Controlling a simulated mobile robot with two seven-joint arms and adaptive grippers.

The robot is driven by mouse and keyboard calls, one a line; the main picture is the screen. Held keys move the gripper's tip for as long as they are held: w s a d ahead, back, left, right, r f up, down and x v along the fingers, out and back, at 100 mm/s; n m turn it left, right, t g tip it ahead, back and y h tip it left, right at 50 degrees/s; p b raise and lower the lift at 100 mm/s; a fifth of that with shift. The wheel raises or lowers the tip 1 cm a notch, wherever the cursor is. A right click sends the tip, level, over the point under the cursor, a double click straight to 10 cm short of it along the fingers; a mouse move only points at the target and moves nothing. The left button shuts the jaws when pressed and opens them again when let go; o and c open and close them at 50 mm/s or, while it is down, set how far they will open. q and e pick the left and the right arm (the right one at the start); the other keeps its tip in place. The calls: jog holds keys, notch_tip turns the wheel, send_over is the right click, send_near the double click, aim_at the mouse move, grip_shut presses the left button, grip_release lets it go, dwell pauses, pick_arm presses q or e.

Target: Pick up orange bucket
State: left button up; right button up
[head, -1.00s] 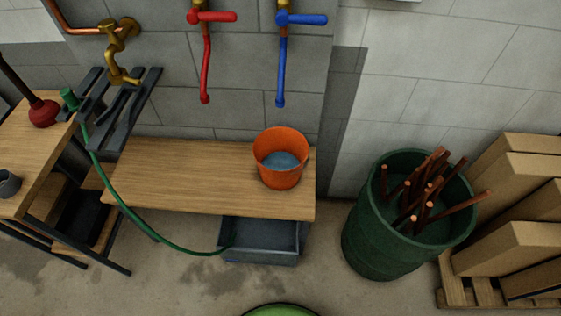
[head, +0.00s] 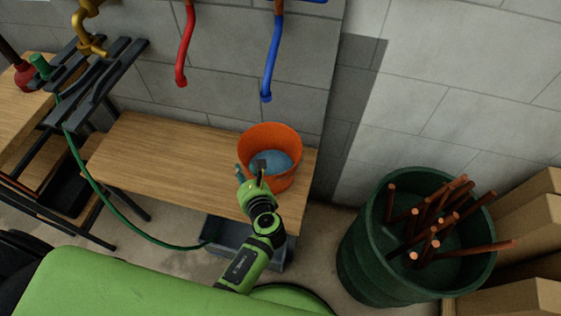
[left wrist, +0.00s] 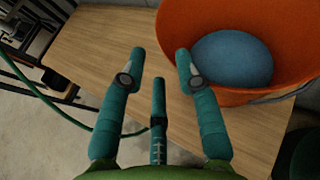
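The orange bucket (head: 283,140) stands upright on the wooden bench with blue-grey water in it. It also shows large at the upper right of the left wrist view (left wrist: 262,30). My left gripper (head: 251,170) is in front of the bucket's near left side in the head view. In the left wrist view its teal fingers (left wrist: 158,75) are spread apart with nothing between them, and the right fingertip overlaps the bucket's near wall. I cannot tell whether it touches. My right gripper is not in view.
The wooden bench (head: 150,155) is bare left of the bucket. A grey bin (head: 218,232) sits below it with a green hose. Red (head: 184,60) and blue (head: 270,70) spouts hang above. A green barrel of copper pipes (head: 370,240) stands right, beside cardboard boxes (head: 530,225).

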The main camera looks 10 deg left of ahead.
aim_at(244, 165)
pick_arm(q)
jog(key=shift+m, duration=0.3)
jog(key=b+x, duration=0.4)
jog(key=x, duration=0.2)
jog(key=shift+w+d+f, duration=0.1)
jog(key=shift+d, duration=0.05)
jog(key=shift+w+f, duration=0.1)
jog(key=shift+w, duration=0.2)
jog(key=shift+w+a, duration=0.15)
jog(key=shift+a, duration=0.2)
grip_shut()
jog(key=shift+r, duration=0.2)
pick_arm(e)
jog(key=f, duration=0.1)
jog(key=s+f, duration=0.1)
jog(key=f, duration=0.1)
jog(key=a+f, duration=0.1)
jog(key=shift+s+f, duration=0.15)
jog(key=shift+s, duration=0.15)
